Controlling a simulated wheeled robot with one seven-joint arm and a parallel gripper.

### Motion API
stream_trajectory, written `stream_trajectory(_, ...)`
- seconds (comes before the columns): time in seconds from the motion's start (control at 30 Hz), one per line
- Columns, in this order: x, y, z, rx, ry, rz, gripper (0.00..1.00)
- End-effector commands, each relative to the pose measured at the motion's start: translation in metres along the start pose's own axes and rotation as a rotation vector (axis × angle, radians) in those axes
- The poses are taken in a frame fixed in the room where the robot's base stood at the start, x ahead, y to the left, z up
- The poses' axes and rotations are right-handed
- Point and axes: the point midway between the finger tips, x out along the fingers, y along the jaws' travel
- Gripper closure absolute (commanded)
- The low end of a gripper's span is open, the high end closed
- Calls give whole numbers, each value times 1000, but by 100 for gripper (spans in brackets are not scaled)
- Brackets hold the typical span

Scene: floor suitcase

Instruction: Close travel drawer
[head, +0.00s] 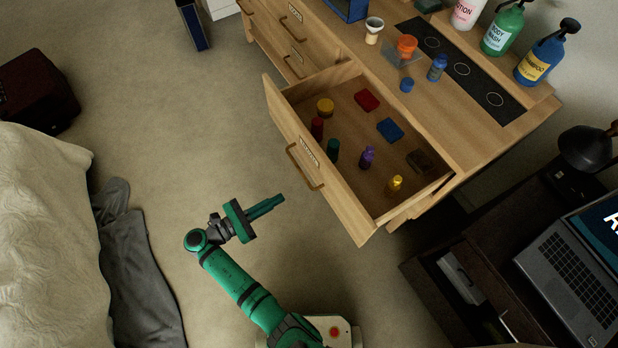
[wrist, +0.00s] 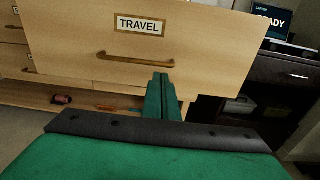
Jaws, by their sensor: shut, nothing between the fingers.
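The travel drawer (head: 345,199) is pulled out of the wooden dresser, and its inside shows in the head view. It holds several small bottles, jars and red and blue blocks. Its front panel, with a "TRAVEL" label and a brown bar handle (head: 304,166), faces my gripper (head: 281,199). My gripper is shut and empty, a little in front of the panel and apart from it in the head view. In the wrist view, my gripper's fingertips (wrist: 163,75) appear just below the handle (wrist: 136,60) and its right end, in front of the panel (wrist: 215,45).
The dresser top (head: 440,95) carries bottles, cups and a dark strip. A dark desk with a laptop (head: 570,280) stands at the right. A bed (head: 50,240) with a grey cloth is at the left.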

Motion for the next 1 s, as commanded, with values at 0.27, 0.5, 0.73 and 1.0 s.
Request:
stream_trajectory(0.27, -1, 4, 13, -18, -39, -24, 100)
stream_trajectory(0.5, 39, 3, 14, -17, -38, -25, 100)
stream_trajectory(0.73, 82, 2, 15, -17, -37, -25, 100)
stream_trajectory(1.0, 119, 2, 17, -16, -37, -23, 100)
